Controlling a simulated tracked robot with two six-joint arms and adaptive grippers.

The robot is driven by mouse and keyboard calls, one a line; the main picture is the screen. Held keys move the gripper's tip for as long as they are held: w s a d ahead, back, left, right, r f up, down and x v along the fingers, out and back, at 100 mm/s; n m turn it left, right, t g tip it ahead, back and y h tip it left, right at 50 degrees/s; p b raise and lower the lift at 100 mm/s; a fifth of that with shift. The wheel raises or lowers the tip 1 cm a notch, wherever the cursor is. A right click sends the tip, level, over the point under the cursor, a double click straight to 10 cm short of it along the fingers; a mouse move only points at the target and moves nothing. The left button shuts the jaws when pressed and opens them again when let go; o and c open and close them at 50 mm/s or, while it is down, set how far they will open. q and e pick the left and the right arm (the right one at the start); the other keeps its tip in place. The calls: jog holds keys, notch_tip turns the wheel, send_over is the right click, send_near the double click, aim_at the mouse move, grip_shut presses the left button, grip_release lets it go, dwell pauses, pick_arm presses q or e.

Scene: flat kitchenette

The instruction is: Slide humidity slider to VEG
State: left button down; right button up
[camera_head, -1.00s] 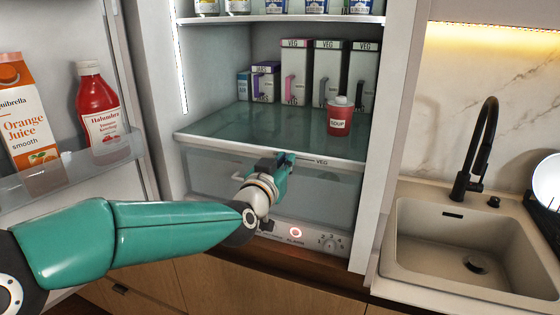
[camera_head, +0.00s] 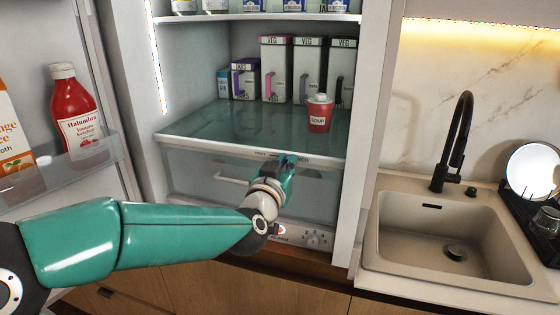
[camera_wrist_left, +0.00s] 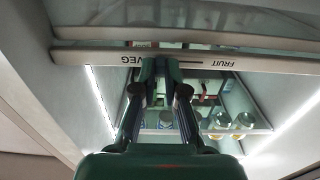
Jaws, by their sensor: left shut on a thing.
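The humidity strip (camera_head: 218,147) runs along the front edge of the glass shelf above the crisper drawer. In the left wrist view, the strip (camera_wrist_left: 270,63) appears upside down, with FRUIT at the right, VEG at the left and a dark slot between them. My left gripper (camera_head: 287,160) is at the strip close to the VEG label. In the left wrist view, my left gripper (camera_wrist_left: 160,66) is shut at the slot's VEG end, right beside the word VEG. The slider is hidden between its fingertips. My right gripper is not in view.
A red soup cup (camera_head: 319,115) stands on the shelf near its front edge, just behind the gripper. Several cartons (camera_head: 277,70) stand behind it. The open fridge door holds ketchup (camera_head: 76,115) and orange juice (camera_head: 8,140). A sink (camera_head: 440,235) is at the right.

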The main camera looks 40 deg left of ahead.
pick_arm(q)
jog(key=shift+d, duration=0.1)
jog(key=c, duration=1.2)
grip_release()
jog(key=shift+d, duration=0.1)
jog(key=shift+s, duration=0.1)
jog(key=v, duration=1.1)
jog(key=shift+s, duration=0.4)
